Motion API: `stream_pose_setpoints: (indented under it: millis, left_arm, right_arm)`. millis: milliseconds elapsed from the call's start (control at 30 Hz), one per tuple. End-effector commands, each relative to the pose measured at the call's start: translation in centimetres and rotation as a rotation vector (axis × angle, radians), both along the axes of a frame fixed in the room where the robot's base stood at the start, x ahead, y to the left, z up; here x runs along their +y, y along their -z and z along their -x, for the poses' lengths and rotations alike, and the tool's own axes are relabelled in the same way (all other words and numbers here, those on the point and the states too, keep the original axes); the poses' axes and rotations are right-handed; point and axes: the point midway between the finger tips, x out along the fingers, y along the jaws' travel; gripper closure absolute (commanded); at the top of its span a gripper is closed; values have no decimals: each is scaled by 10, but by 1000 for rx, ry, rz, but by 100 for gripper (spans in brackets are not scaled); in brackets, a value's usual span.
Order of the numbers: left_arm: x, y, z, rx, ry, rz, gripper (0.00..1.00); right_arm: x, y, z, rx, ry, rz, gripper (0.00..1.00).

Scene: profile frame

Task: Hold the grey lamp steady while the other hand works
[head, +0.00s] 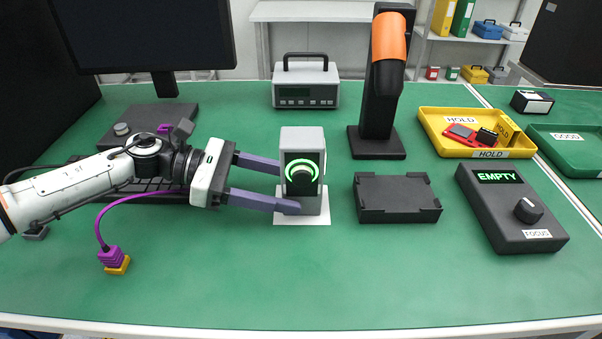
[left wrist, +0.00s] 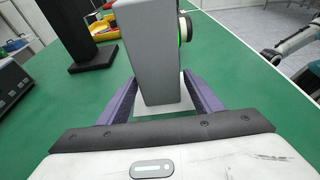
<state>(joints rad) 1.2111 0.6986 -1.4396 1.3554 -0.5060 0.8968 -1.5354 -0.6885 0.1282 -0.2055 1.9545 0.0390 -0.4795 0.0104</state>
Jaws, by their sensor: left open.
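The grey lamp (head: 289,138) is an upright block with a black round knob and a green glowing ring on its front face. It stands on a white square (head: 318,219) on the green table. My left gripper (head: 288,187) is open, with its purple fingers reaching from the left on the lamp's far and near sides. The lamp (left wrist: 150,50) also shows between the fingers in the left wrist view, where its lower part is seen between them. I cannot tell whether either finger touches it. My right gripper does not show clearly in either view.
A black tray-like block (head: 398,198) lies right of the lamp, and a black stand with an orange top (head: 388,45) behind it. A control box reading EMPTY (head: 510,210) and a yellow HOLD tray (head: 430,125) are farther right. The front table is mostly clear.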

Motion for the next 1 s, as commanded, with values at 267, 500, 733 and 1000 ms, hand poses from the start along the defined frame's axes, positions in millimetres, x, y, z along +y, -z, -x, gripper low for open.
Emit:
stream_pose_setpoints:
  millis: [267,500,733,1000]
  left_arm:
    - [-21,8,0,1,1,1,41]
    - [-23,8,0,0,1,0,41]
    - [-23,8,0,1,1,0,63]
    - [-23,8,0,1,0,0,66]
  right_arm:
    - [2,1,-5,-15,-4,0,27]
    - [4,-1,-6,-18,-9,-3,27]
    - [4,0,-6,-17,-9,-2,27]
    - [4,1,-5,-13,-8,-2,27]
